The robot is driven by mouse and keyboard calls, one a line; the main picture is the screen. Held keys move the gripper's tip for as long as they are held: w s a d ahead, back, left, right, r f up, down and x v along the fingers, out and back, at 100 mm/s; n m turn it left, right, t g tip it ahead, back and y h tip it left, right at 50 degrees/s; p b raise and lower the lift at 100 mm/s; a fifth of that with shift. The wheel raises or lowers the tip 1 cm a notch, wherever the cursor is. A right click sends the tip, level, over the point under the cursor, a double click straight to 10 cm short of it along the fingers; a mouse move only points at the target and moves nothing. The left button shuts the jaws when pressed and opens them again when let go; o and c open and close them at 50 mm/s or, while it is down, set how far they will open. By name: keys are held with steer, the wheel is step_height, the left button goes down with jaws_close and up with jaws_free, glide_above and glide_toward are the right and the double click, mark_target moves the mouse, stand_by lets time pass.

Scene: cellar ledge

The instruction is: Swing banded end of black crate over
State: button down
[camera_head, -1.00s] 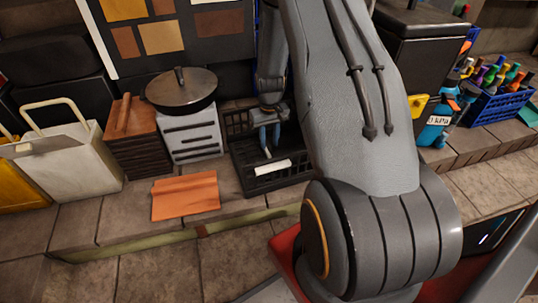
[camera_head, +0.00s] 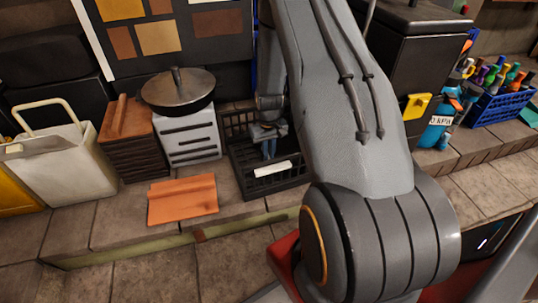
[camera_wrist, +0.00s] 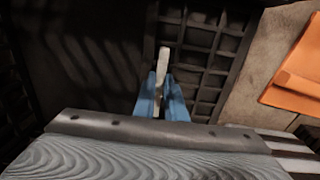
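The black lattice crate (camera_head: 241,176) sits on the paved ledge, with a white band (camera_head: 272,169) on its near wall. My gripper (camera_head: 269,153) points down at the crate, just behind the band in the head view. In the wrist view the black lattice (camera_wrist: 203,48) fills the upper middle. My gripper's two blue fingers (camera_wrist: 166,92) stand a little apart there, with the white band (camera_wrist: 164,60) showing between and beyond them. Whether the fingers touch the crate wall cannot be told. The far part of the crate is partly behind my arm.
An orange tile or cloth (camera_head: 182,199) lies left of the crate. A white drawer unit (camera_head: 190,138) with a pan (camera_head: 177,90) on top stands close on the left. A large black bin (camera_head: 411,60) stands to the right. Free paving lies in front.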

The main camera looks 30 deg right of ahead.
steer(key=shift+r, duration=0.1)
steer(key=shift+a+r+p, duration=0.3)
steer(key=shift+r+p, duration=0.45)
steer(key=shift+p, duration=0.45)
steer(key=a+r+p, duration=0.1)
steer(key=p, duration=0.1)
steer(key=a+r+p, duration=0.1)
steer(key=r+p, duration=0.1)
steer(key=shift+w, duration=0.2)
steer(key=a+r+p, duration=0.2)
steer(key=p, duration=0.1)
steer(key=shift+w+a, duration=0.2)
steer(key=shift+w, duration=0.15)
steer(key=c, duration=1.8)
jaws_free()
steer(key=shift+a+f, duration=0.1)
steer(key=shift+a, duration=0.05)
steer(key=shift+d, duration=0.2)
